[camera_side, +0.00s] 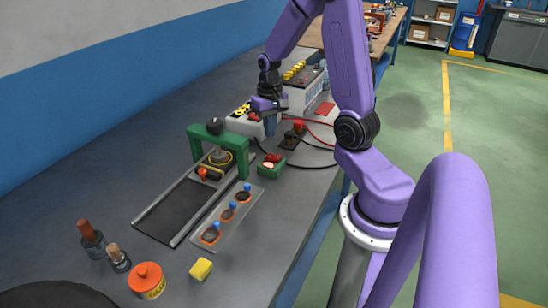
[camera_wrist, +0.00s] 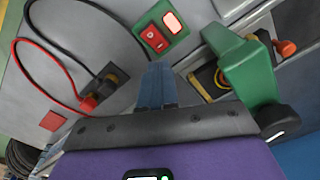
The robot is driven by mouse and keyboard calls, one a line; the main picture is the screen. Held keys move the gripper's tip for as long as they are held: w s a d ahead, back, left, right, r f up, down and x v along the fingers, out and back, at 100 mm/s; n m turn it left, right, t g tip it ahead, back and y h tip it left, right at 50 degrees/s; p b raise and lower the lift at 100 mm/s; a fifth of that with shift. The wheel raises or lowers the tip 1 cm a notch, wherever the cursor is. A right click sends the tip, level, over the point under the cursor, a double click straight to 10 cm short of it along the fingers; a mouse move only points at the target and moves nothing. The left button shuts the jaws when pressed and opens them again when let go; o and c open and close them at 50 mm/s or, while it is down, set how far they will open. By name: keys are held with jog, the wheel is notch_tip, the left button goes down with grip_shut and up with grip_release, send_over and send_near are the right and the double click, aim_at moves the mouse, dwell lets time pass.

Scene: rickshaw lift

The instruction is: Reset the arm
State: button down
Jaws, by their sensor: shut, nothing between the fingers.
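My purple arm reaches over the grey bench from the right in the side view. My gripper (camera_side: 270,122) is above the bench, near a grey box and behind the green press frame. In the wrist view the blue fingers of my gripper (camera_wrist: 157,75) are together, with nothing seen between them. They point toward a green switch box (camera_wrist: 163,30) with a red rocker and a lit pale button. The same switch box (camera_side: 271,166) shows in the side view, nearer the camera than my gripper.
A green press frame (camera_side: 243,165) with a black knob stands over a dark track (camera_side: 172,212). A tray (camera_side: 248,194) with several blue-topped parts lies beside it. Red and black cables (camera_side: 318,142) run behind. A yellow block (camera_side: 201,269) and orange tin (camera_side: 147,280) are in front.

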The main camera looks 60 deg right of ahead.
jog(key=s+a+r+n, duration=0.2)
jog(key=s+a+n, duration=0.15)
jog(key=a, duration=0.35)
jog(key=s+a+r+n, duration=0.2)
jog(key=a+n, duration=0.3)
jog(key=a, duration=0.2)
jog(key=s+a+r+n, duration=0.2)
jog(key=s+a+n, duration=0.15)
jog(key=a, duration=0.35)
jog(key=s+a+r+n, duration=0.1)
jog(key=s+a+n, duration=0.2)
jog(key=s+n, duration=0.3)
jog(key=s, duration=0.4)
jog(key=shift+r+n, duration=0.2)
jog(key=shift+n, duration=0.1)
